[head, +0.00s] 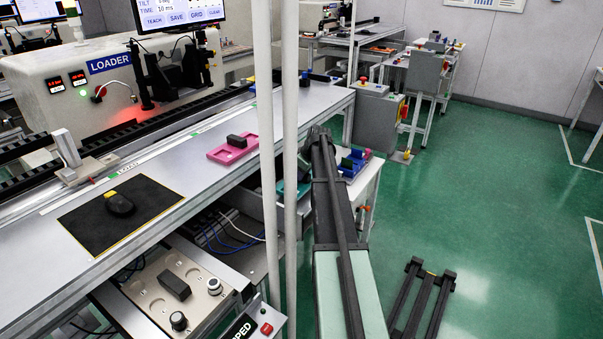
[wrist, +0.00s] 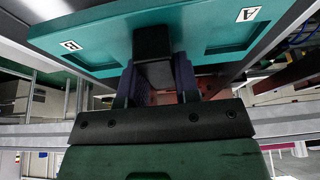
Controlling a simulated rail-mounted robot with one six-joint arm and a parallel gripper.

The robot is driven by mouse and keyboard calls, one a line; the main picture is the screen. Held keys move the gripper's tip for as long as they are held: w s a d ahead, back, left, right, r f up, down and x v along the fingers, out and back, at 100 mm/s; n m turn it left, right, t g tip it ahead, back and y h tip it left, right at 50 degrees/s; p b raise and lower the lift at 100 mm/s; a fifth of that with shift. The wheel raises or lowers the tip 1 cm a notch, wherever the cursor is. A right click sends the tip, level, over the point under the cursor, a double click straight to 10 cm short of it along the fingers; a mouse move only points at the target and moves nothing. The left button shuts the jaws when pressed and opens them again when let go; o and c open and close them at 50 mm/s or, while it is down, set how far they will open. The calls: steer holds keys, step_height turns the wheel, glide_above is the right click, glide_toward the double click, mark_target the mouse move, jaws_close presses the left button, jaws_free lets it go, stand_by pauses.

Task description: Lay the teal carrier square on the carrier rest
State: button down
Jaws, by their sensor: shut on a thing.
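The teal carrier (wrist: 100,35) fills the top of the wrist view, tilted in the picture, with white labels A and B near its ends. My gripper (wrist: 157,82) is shut on the black block-shaped handle (wrist: 153,45) at the carrier's middle. In the head view only a teal piece (head: 304,188) shows beside the white poles, below the bench edge; it looks like the carrier. The gripper itself is hidden there behind my arm. I cannot clearly make out the carrier rest in either view.
A pink carrier (head: 222,155) with a black block lies on the long grey bench (head: 200,180). A black mat (head: 150,195) holds a mouse. White upright poles (head: 291,110) stand close to my arm. A side table (head: 362,185) with blue parts stands behind it.

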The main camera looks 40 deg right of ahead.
steer(key=shift+f+b, duration=0.45)
steer(key=shift+f, duration=0.5)
steer(key=shift+f+b, duration=0.3)
steer(key=shift+b, duration=0.05)
steer(key=c, duration=0.8)
jaws_free()
steer(key=p+v, duration=1)
steer(key=v, duration=0.1)
steer(key=shift+f, duration=0.15)
